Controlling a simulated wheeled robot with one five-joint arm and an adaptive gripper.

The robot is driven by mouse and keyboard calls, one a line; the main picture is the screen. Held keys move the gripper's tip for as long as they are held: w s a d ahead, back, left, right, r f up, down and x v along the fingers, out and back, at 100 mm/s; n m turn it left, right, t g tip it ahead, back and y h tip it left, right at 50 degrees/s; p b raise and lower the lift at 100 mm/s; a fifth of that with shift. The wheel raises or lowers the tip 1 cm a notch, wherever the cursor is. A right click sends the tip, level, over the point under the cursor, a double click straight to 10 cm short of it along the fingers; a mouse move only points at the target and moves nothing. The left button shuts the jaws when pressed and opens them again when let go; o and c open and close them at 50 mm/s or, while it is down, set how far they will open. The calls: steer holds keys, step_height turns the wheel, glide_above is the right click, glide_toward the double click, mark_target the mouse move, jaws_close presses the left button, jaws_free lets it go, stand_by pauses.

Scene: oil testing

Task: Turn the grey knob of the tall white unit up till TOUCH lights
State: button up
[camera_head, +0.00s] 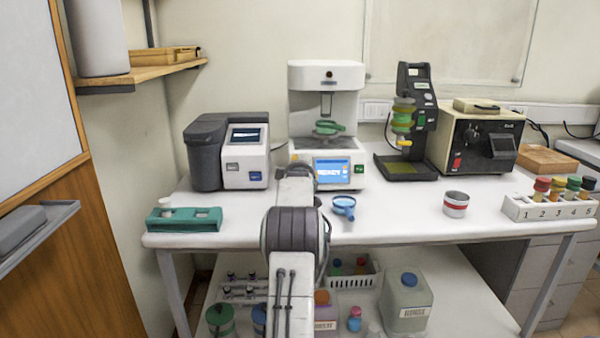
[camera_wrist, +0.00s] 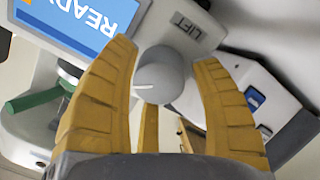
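The tall white unit (camera_head: 326,80) stands at the back middle of the table. Its blue screen (camera_head: 332,171) reads READY, and it also shows upside down in the wrist view (camera_wrist: 85,20). The grey knob (camera_wrist: 160,76) is on the unit's front below the word LIFT; my arm hides it in the head view. My gripper (camera_wrist: 166,58) has its yellow fingers apart, one on each side of the knob. A gap shows on the right; whether the left finger touches cannot be told. I see no lit TOUCH word.
A grey-and-white device (camera_head: 228,152) stands left of the unit, and a dark stand (camera_head: 416,95) stands right. A blue-rimmed cup (camera_head: 344,207) sits near the front edge, right of my arm. A green holder (camera_head: 184,220) lies at the left.

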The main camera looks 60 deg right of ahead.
steer(key=c, duration=0.9)
steer(key=shift+r, duration=0.1)
steer(key=shift+m, duration=0.4)
steer(key=m, duration=0.3)
steer(key=shift+m, duration=0.3)
steer(key=shift+r+m+b, duration=0.15)
steer(key=shift+m+b, duration=0.15)
steer(key=shift+m, duration=0.4)
steer(key=shift+w+r, duration=0.1)
steer(key=o, duration=1)
steer(key=shift+o, duration=0.9)
steer(key=shift+f, duration=0.25)
